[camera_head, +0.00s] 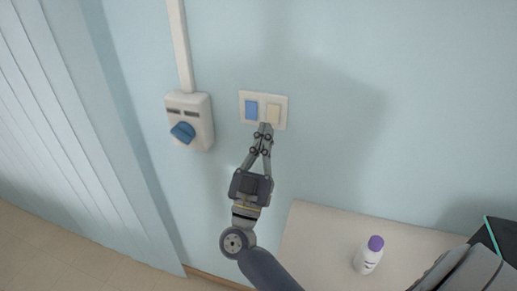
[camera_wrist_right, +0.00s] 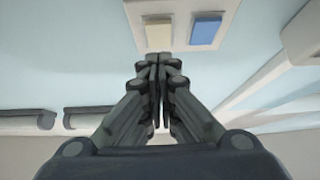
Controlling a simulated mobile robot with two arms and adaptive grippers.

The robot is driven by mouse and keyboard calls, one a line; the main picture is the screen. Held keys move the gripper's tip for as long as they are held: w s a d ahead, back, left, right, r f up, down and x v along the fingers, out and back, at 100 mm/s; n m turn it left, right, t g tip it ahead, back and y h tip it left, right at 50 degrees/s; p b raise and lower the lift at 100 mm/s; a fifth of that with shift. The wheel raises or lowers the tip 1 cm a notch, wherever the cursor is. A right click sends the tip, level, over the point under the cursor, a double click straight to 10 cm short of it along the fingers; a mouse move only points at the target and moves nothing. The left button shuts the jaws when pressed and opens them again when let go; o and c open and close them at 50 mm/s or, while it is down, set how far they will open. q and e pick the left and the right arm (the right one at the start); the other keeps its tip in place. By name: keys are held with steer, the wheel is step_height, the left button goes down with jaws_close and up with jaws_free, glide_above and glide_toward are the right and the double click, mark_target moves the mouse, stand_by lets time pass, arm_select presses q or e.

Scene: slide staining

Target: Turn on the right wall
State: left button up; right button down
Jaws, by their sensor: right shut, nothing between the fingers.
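A white wall switch plate (camera_head: 263,97) holds a blue rocker (camera_head: 251,110) on the left and a cream rocker (camera_head: 273,113) on the right. My right gripper (camera_head: 265,127) is shut and empty, its fingertips at the lower edge of the cream rocker in the head view. Whether they touch it I cannot tell. In the right wrist view the cream rocker (camera_wrist_right: 159,37) and the blue rocker (camera_wrist_right: 205,30) show beyond the shut fingertips (camera_wrist_right: 158,62). My left gripper is not in view.
Vertical blinds (camera_head: 65,120) hang at left.

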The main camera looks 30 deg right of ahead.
mark_target(273, 113)
steer(key=shift+w+d+f, duration=0.25)
steer(key=shift+w+d, duration=0.65)
steer(key=shift+d, duration=0.2)
steer(key=shift+f, duration=0.25)
steer(key=shift+w+d+f+t+h+b, duration=0.3)
steer(key=shift+t+h+b, duration=0.15)
steer(key=shift+b, duration=0.8)
steer(key=shift+r+p, duration=0.3)
steer(key=shift+p, duration=0.15)
steer(key=shift+s+a, duration=0.1)
